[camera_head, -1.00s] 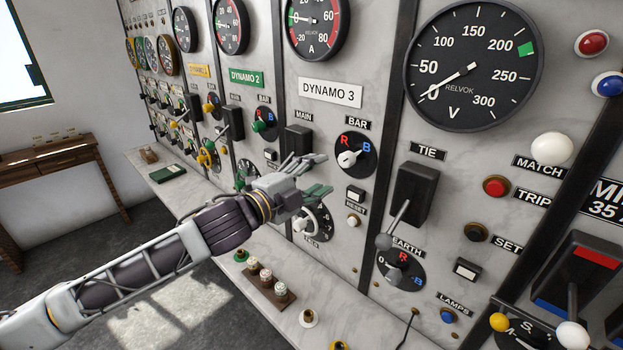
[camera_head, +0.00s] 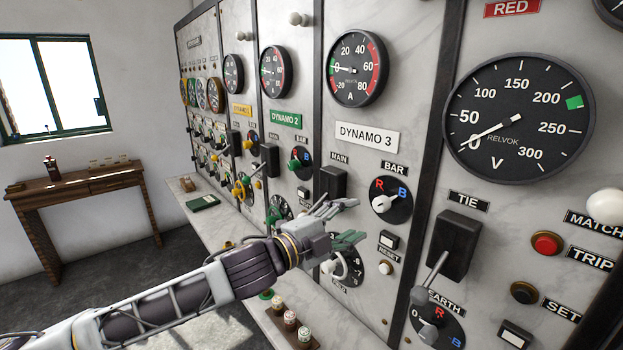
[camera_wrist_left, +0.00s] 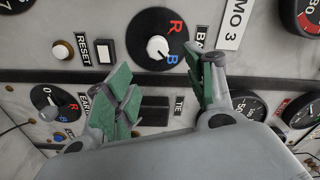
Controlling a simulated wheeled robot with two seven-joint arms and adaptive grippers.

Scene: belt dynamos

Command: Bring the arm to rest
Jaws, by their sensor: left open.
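My left gripper (camera_head: 345,222) is open and empty in front of the Dynamo 3 panel, below the MAIN switch (camera_head: 332,183) and left of the BAR knob (camera_head: 386,203). The left arm reaches in from the lower left. In the left wrist view the green-padded fingers (camera_wrist_left: 165,95) stand apart with nothing between them. Beyond them that view shows the BAR knob (camera_wrist_left: 157,47) with its R and B marks, and the RESET button (camera_wrist_left: 105,52). The field dial (camera_head: 343,268) is partly hidden behind the gripper. My right gripper is not in view.
The marble switchboard carries the TIE lever (camera_head: 440,262), the EARTH knob (camera_head: 432,330) and a large voltmeter (camera_head: 517,112). A ledge with a rack of small plugs (camera_head: 291,318) runs below. A wooden table (camera_head: 85,180) stands by the window at left.

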